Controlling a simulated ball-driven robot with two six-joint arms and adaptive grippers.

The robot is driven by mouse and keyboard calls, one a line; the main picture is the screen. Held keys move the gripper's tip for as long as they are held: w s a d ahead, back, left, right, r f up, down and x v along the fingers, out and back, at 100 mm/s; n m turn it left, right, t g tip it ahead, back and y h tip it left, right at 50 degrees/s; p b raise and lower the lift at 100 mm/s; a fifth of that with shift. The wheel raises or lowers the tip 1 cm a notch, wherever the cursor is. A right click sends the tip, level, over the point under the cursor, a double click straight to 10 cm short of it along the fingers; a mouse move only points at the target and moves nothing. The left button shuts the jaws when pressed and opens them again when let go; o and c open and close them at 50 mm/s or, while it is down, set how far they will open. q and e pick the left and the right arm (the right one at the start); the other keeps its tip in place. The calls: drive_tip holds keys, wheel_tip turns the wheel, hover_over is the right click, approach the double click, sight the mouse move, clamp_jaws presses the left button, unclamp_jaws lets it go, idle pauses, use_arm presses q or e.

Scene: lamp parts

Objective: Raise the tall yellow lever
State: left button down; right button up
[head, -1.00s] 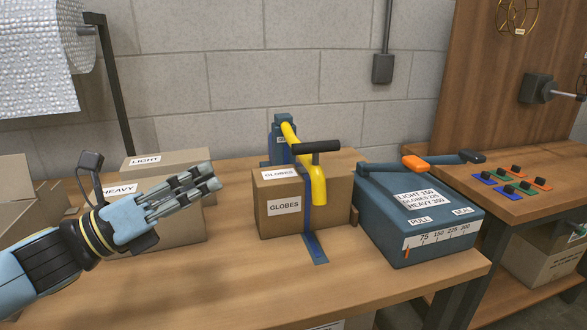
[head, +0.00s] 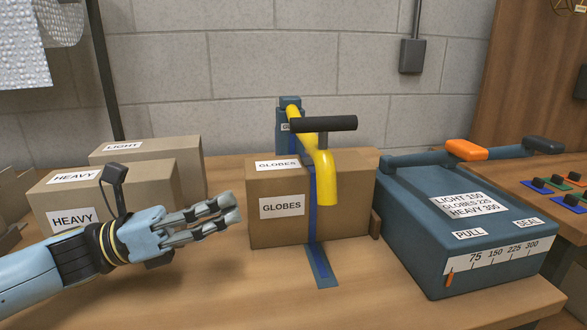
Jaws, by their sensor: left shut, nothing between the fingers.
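The tall yellow lever (head: 327,178) hangs down in front of the GLOBES box, its lower end below the top of the box. A black crossbar handle (head: 323,124) sits on it, and it joins a blue post (head: 289,118) behind the box. The cardboard GLOBES box (head: 278,232) stands on a blue strap (head: 321,266) running down its front onto the bench. My left gripper (head: 231,210) is shut and empty, left of the GLOBES box and apart from the lever. My right gripper is not in view.
HEAVY (head: 150,195) and LIGHT (head: 190,155) boxes stand behind my left gripper. A blue sealing machine (head: 410,235) with an orange-gripped arm (head: 466,150) stands to the right. Bare wooden bench (head: 240,290) lies in front.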

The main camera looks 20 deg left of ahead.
use_arm(q)
drive_tip(key=shift+s+r, duration=0.1)
drive_tip(key=p, duration=0.3)
approach(318, 147)
drive_tip(key=x, duration=0.3)
drive_tip(key=f+x, duration=0.1)
drive_tip(key=x, duration=0.1)
drive_tip(key=shift+d, duration=0.3)
drive_tip(key=shift+r+p, duration=0.3)
drive_tip(key=shift+r, duration=0.25)
drive_tip(key=shift+a, duration=0.1)
